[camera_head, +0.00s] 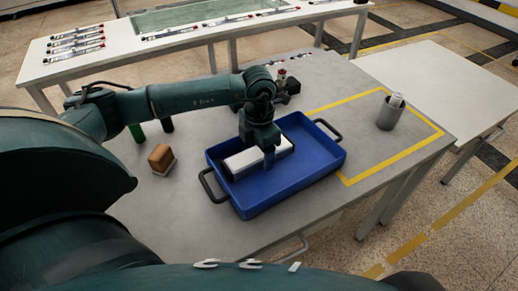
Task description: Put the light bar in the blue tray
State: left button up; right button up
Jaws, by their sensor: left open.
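The blue tray (310,175) with dark handles sits on the grey table. The light bar (242,163), a pale block with dark sides, lies inside the tray, toward its far left part. My left gripper (268,162) points down over the tray, at the bar, and is open. It hides part of the bar, and I cannot tell whether its fingers touch it. My right gripper is not in view.
A brown block (161,156) and dark green cylinders (138,133) stand left of the tray. A grey cup (388,115) holding a pale item stands right, inside yellow tape. A white bench (190,45) with several slim tools is behind; a pale table (432,90) is right.

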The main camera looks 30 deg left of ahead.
aim_at(259, 152)
pick_arm(q)
jog(key=shift+r+p, duration=0.3)
notch_tip(259, 152, up, 12)
jog(key=shift+b, duration=0.45)
jog(key=shift+f, duration=0.15)
